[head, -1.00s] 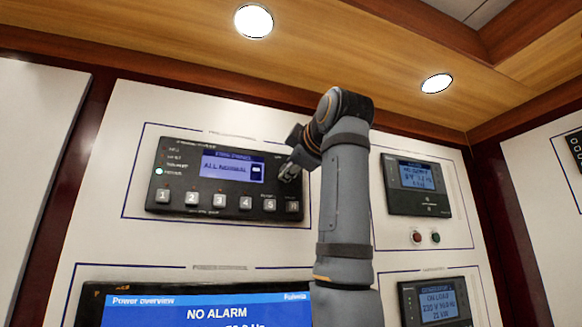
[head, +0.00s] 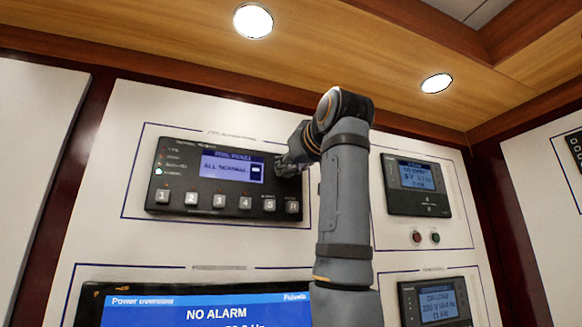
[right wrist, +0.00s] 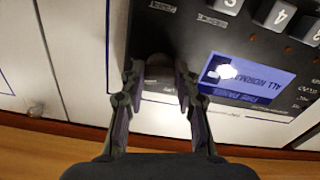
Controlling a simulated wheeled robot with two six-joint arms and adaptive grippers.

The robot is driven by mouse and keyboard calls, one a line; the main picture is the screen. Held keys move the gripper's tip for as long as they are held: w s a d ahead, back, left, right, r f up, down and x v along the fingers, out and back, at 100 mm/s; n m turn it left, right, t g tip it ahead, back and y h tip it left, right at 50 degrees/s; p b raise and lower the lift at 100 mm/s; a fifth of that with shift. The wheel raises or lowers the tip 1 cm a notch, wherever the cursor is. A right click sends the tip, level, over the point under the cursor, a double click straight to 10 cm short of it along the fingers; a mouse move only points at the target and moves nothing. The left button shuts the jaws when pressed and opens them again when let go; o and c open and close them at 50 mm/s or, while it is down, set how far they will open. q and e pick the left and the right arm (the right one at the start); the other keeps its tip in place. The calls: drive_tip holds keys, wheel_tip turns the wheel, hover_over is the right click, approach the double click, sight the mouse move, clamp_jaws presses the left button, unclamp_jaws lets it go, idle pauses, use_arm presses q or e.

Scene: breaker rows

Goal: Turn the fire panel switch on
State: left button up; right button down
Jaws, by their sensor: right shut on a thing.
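The fire panel (head: 185,185) is a dark box on the white wall in the head view, with a lit screen (head: 231,167) reading ALL NORMAL and a row of numbered buttons. My right gripper (head: 284,162) is at the panel's right end and covers the switch there. In the right wrist view the panel (right wrist: 150,20) appears upside down. My right gripper (right wrist: 158,80) has its two fingers on either side of a dark rounded knob, the fire panel switch (right wrist: 159,68), and is shut on it. The switch's angle is hard to tell. My left gripper is not in view.
Below is a large screen (head: 200,312) reading NO ALARM. A wooden ceiling trim (head: 330,45) runs above.

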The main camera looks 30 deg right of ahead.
drive_tip(key=shift+w+f+m, duration=0.1)
drive_tip(key=shift+f+m, duration=0.1)
drive_tip(key=shift+m, duration=1)
drive_tip(key=c, duration=1)
unclamp_jaws()
drive_tip(key=shift+r, duration=0.1)
drive_tip(key=v, duration=1.2)
